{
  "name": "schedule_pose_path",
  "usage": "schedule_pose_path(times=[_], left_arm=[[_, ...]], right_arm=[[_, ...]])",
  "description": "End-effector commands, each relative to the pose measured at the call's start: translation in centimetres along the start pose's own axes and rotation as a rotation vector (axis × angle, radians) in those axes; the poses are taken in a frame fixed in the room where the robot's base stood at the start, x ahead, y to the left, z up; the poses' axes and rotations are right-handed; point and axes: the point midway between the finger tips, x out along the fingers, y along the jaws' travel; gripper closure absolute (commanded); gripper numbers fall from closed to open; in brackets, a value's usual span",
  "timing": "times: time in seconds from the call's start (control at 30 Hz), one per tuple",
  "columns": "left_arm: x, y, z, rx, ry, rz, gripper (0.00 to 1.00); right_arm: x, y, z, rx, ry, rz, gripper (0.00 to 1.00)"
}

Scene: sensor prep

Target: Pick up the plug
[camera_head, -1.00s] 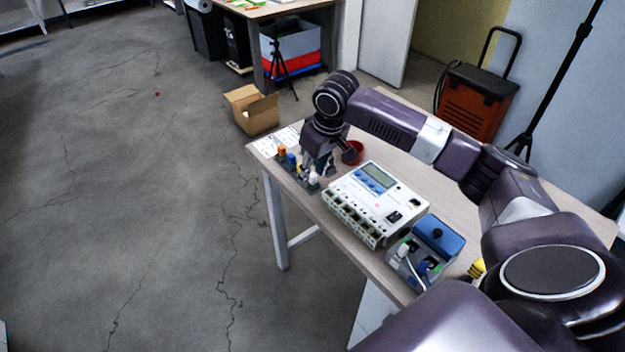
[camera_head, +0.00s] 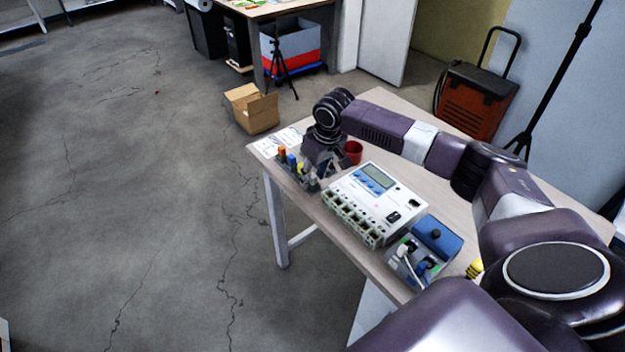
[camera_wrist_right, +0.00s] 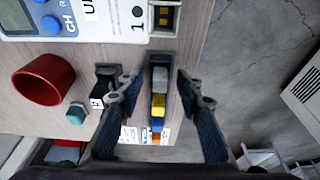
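A row of coloured plugs stands in a dark holder at the table's left edge. In the head view I see an orange plug (camera_head: 282,153), a blue plug (camera_head: 291,160) and a yellow one (camera_head: 301,168). My right gripper (camera_head: 320,176) is over the near end of this row and hides part of it. In the right wrist view my gripper (camera_wrist_right: 155,88) is open, with a finger on each side of the row. A grey-white plug (camera_wrist_right: 160,76), a yellow plug (camera_wrist_right: 158,111) and a blue plug (camera_wrist_right: 157,125) show between the fingers. No grip on any plug shows.
A white device with a screen (camera_head: 377,197) stands close to the gripper, and a red cup (camera_head: 353,152) sits behind it. A blue-lidded box (camera_head: 438,238) with cables is nearer. Open floor lies left of the table.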

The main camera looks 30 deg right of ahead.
Motion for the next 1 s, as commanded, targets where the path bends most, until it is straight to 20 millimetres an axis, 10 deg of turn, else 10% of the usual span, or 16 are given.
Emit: schedule_pose_path(times=[0.37,1.0], left_arm=[[0.0,0.0,0.0,-0.001,0.001,0.0,0.6],[0.4,-0.1,-0.1,-0.002,0.002,-0.001,0.6]], right_arm=[[-0.1,0.0,0.0,0.0,0.0,0.0,1.0],[-3.7,0.0,-1.2,0.0,0.006,0.0,1.0]])
